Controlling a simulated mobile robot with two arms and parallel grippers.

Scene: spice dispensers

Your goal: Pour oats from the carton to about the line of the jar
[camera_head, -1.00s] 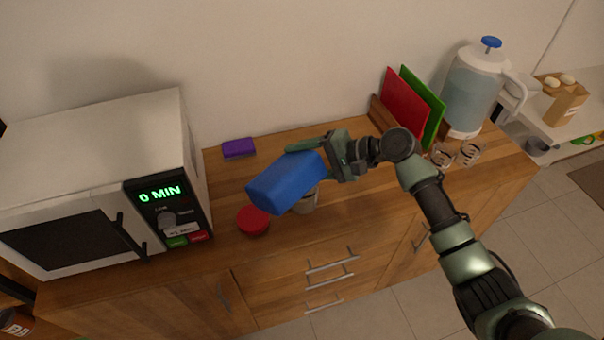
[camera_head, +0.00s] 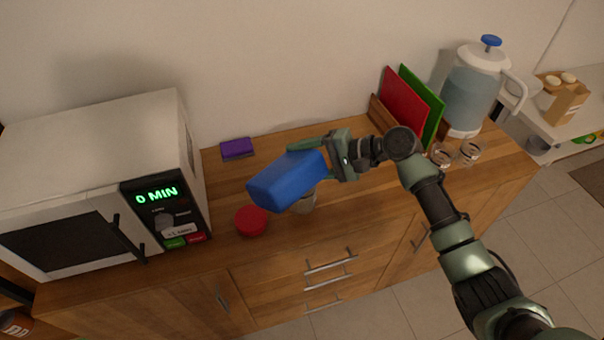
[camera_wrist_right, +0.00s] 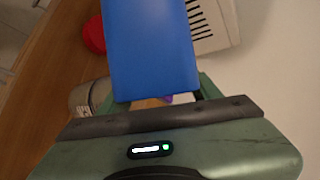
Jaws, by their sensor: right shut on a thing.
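A blue carton (camera_head: 288,181) is held tilted, almost lying on its side, above the wooden counter. My right gripper (camera_head: 322,160) is shut on it; the carton also fills the upper middle of the right wrist view (camera_wrist_right: 150,50). The jar (camera_head: 306,203) stands on the counter below the carton and is partly hidden behind it; part of it shows in the right wrist view (camera_wrist_right: 82,98). Its line and the level inside cannot be made out. No falling oats are visible. My left gripper is not in view.
A red lid (camera_head: 251,220) lies left of the jar. A purple sponge (camera_head: 237,149) lies by the wall. A microwave (camera_head: 100,185) stands at left. Red and green boards (camera_head: 405,108), a water pitcher (camera_head: 474,88) and small glass jars (camera_head: 455,154) stand at right.

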